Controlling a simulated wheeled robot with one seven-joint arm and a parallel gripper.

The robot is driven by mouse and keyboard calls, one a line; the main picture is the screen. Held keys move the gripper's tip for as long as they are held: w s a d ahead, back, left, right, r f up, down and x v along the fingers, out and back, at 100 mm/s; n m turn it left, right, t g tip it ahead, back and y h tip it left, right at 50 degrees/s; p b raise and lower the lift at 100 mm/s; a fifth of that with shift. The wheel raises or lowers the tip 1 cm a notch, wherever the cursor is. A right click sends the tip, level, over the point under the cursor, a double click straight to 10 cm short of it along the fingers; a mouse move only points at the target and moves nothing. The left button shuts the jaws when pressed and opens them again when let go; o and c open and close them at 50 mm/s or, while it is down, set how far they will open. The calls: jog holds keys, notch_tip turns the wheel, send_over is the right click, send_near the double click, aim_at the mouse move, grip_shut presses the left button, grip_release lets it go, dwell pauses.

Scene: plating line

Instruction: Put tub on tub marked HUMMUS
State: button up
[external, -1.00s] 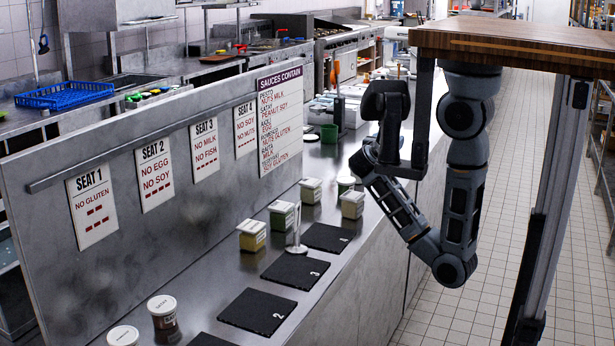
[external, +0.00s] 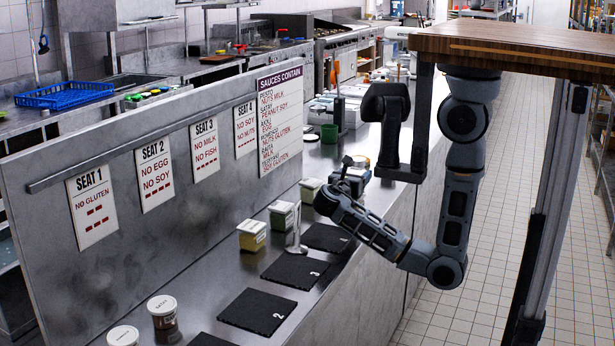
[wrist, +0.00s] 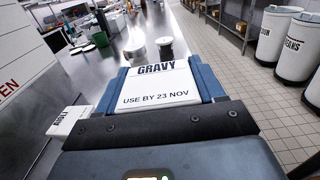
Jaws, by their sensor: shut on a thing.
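My gripper (wrist: 160,88) is shut on a square tub whose white lid (wrist: 158,80) reads GRAVY and USE BY 23 NOV. In the external view my gripper (external: 347,180) is over the far part of the counter, partly hiding the held tub. Another square tub, its lid upside down and seemingly reading AIOLI (wrist: 68,120), is left of my gripper in the wrist view. Square tubs stand on the counter, one yellowish (external: 252,236), one green (external: 282,218) and one pale-lidded (external: 310,190). I cannot read HUMMUS on any lid.
Round jars (external: 163,314) (external: 123,336) are at the near end. Black numbered mats (external: 258,311) line the counter (external: 215,285). A clear upright stand (external: 296,240) rises among the tubs. The seat-sign panel (external: 120,190) borders the left.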

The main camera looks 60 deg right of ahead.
dwell(0.3)
jog(key=o, duration=1.2)
jog(key=shift+f, duration=0.15)
jog(key=shift+c, duration=0.2)
jog(key=shift+a, duration=0.3)
jog(key=a, duration=1.1)
jog(key=shift+a+b, duration=0.2)
jog(key=shift+b, duration=0.25)
